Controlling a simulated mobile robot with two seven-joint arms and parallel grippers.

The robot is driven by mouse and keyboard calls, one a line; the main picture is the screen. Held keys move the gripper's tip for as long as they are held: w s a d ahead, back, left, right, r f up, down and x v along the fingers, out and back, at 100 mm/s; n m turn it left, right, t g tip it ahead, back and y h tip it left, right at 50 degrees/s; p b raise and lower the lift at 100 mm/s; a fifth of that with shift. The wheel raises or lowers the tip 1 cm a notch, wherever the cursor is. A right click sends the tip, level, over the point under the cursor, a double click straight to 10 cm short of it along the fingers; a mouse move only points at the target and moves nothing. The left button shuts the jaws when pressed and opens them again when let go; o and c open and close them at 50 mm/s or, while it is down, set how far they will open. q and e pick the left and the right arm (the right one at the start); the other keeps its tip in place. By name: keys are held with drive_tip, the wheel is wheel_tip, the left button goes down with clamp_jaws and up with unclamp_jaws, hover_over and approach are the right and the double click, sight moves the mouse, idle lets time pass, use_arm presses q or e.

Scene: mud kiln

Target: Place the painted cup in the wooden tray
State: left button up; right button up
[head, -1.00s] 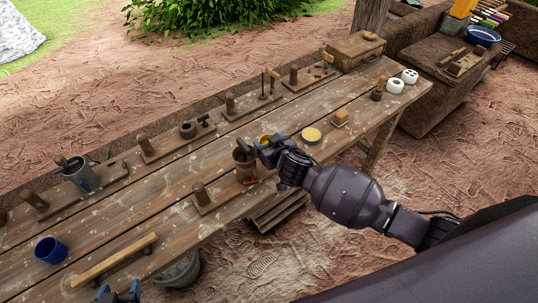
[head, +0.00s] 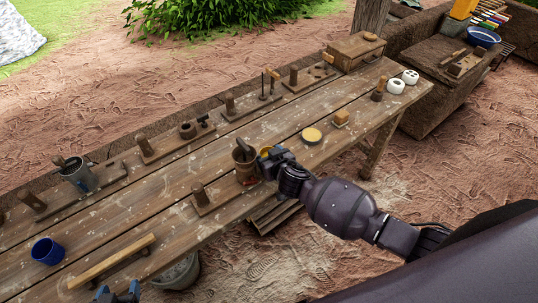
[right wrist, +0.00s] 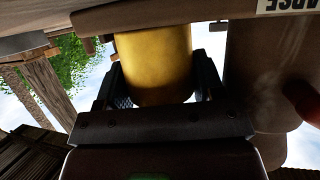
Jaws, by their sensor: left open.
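A yellow painted cup (head: 265,151) is between the fingers of my right gripper (head: 268,160), near the front edge of the long table. In the right wrist view the yellow cup (right wrist: 155,65) fills the space between the two dark fingers (right wrist: 160,90), which look closed on its sides. A flat wooden tray or board (head: 222,195) lies just left of it on the table, carrying a peg and a brown pot.
The brown pot (head: 244,160) stands very close to my right gripper. A blue cup (head: 48,251), a wooden bar (head: 112,260) and a grey can (head: 78,176) are at the left. A round yellow-topped dish (head: 312,135) stands to the right. Bare planks lie between.

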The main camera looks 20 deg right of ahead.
drive_tip(key=o, duration=0.4)
drive_tip(key=v, duration=1)
drive_tip(key=shift+s+r, duration=0.1)
drive_tip(key=shift+s, duration=0.3)
